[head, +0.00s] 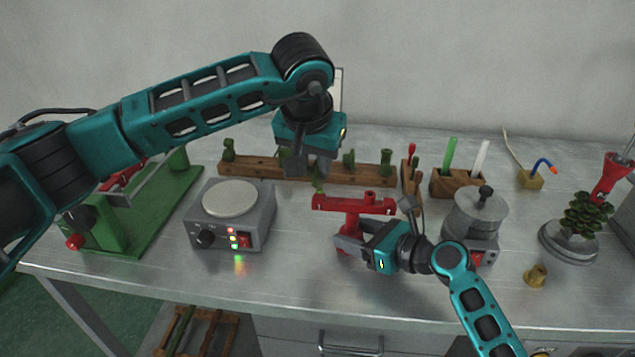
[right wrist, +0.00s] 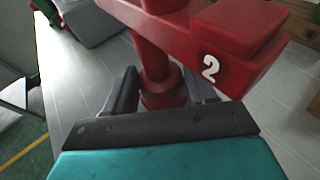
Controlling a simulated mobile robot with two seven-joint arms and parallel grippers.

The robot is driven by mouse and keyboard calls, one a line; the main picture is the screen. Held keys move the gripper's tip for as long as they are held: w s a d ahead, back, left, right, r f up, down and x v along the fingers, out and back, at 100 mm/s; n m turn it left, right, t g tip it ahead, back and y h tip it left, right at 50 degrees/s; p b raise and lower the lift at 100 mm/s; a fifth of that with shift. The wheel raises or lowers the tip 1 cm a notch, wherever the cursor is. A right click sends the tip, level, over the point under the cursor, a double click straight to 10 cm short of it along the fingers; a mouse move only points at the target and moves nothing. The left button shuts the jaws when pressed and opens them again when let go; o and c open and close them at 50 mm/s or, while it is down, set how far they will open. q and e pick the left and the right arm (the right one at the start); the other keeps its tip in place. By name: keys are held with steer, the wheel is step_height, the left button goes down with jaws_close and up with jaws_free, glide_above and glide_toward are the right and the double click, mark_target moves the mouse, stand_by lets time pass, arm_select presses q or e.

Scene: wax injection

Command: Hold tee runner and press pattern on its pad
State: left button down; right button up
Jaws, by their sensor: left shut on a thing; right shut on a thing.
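The red tee runner (head: 353,206) stands upright above the table in the head view, its crossbar level. In the right wrist view its bar carries a white "2" (right wrist: 210,68) and a raised square block on top. My right gripper (head: 356,238) is shut around the runner's red stem (right wrist: 157,75). My left gripper (head: 312,178) is above and just left of the bar, pointing down, shut on a small green pattern (head: 318,187). Most of that pattern is hidden by the fingers. It appears close above the bar's left end; I cannot tell whether they touch.
A wooden rack (head: 265,168) with several green patterns stands behind. A hot plate (head: 230,199) sits left, a grey pot (head: 480,212) right. A green fixture (head: 150,215) is far left, a green tree on a stand (head: 585,215) far right. The front middle table is clear.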

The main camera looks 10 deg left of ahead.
arm_select(q)
steer(key=shift+f, duration=0.6)
arm_select(e)
steer(key=shift+f, duration=0.1)
stand_by(2.0)
arm_select(q)
steer(key=c, duration=0.7)
jaws_free()
steer(key=shift+c, duration=0.2)
steer(key=shift+o, duration=0.3)
steer(key=o, duration=0.5)
steer(key=shift+r, duration=0.1)
steer(key=shift+r, duration=0.1)
steer(key=shift+r, duration=3.4)
arm_select(e)
steer(key=o, duration=0.9)
steer(key=shift+c, duration=0.2)
